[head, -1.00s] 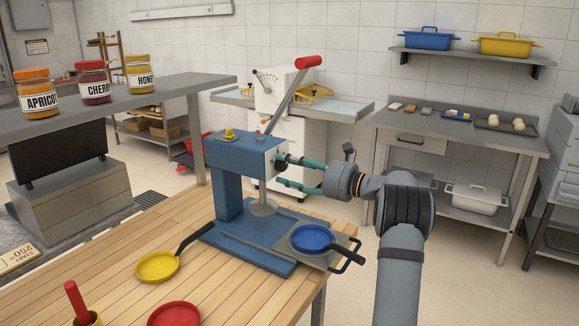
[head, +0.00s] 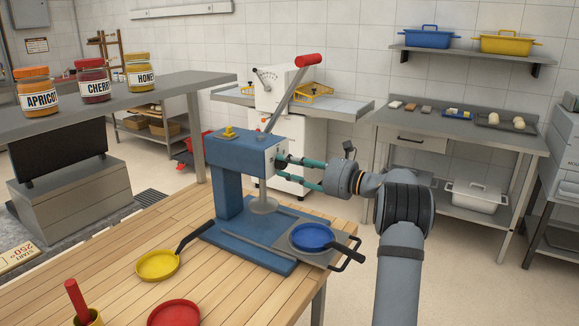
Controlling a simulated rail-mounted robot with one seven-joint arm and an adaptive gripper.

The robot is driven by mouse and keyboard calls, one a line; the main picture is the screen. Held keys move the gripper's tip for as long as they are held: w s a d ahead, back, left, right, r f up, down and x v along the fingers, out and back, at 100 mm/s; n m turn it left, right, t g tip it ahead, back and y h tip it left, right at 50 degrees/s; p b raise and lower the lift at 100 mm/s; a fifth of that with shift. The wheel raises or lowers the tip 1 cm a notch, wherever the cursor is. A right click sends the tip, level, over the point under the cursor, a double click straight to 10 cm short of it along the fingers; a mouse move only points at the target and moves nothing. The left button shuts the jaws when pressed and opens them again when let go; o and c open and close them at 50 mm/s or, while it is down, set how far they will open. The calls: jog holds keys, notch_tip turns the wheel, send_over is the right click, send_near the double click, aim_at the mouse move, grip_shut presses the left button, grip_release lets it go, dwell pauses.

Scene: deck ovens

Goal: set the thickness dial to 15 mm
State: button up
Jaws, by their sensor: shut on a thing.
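The blue press (head: 225,190) stands on the wooden table, with a long lever ending in a red handle (head: 309,61) rising from its head. My gripper (head: 277,168) reaches in from the right against the right end face of the press head. Its two teal fingers are some way apart, one above the other, and shut on the small thickness dial there. The dial is mostly hidden by the fingers, and its reading is too small to make out. Small dark marks show on the pale end face beside the fingers.
A blue pan (head: 311,235) sits on the press's plate below my gripper. A yellow pan (head: 157,265) and a red dish (head: 174,313) are on the table (head: 215,285). A white machine (head: 292,100) with a scale stands behind. Open floor lies to the right.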

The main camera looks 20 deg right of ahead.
jog(key=shift+d+f+n+b, duration=0.1)
jog(key=shift+f+n+b, duration=0.15)
jog(key=shift+n+b, duration=0.35)
jog(key=shift+f+n+b, duration=0.2)
jog(key=shift+n+b, duration=0.5)
jog(key=shift+b, duration=0.4)
jog(key=n+b, duration=0.2)
jog(key=b, duration=0.1)
jog(key=shift+n, duration=0.3)
jog(key=n+b, duration=0.3)
jog(key=shift+n, duration=0.3)
jog(key=shift+d+r+n+b, duration=0.1)
jog(key=shift+r+n+b, duration=0.15)
jog(key=shift+n+b, duration=1)
jog(key=shift+n, duration=0.35)
jog(key=shift+r, duration=0.1)
jog(key=o, duration=0.9)
jog(key=shift+w, duration=0.1)
jog(key=shift+o, duration=1.2)
jog(key=shift+r, duration=0.1)
